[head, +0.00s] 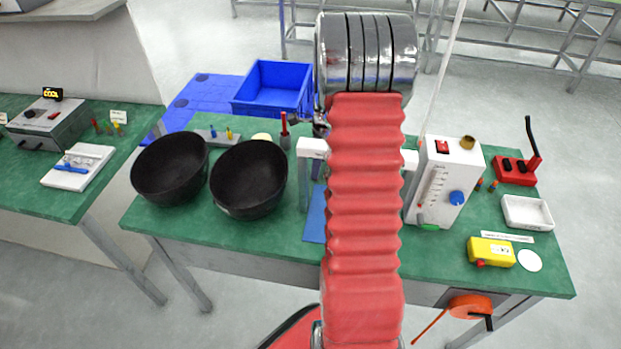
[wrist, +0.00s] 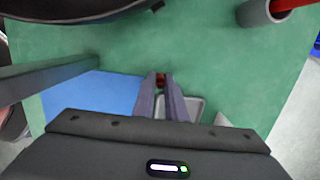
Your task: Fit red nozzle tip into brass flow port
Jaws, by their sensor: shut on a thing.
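The red nozzle tip (wrist: 160,79) is a small red piece between my fingertips in the wrist view, and most of it is hidden by the fingers. My gripper (wrist: 160,77) is shut on it, above the green bench top. In the head view my arm hides most of the gripper and the held tip. The brass flow port (head: 467,142) sits on top of the white flow meter box (head: 446,182), right of my arm in the head view. The port is not seen in the wrist view.
Two black bowls (head: 170,168) stand on the bench at left. A grey holder with a red-handled tool (head: 284,124) stands beside my arm; the holder (wrist: 256,14) also shows in the wrist view. A white tray (head: 527,213) and yellow box (head: 491,252) lie at right.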

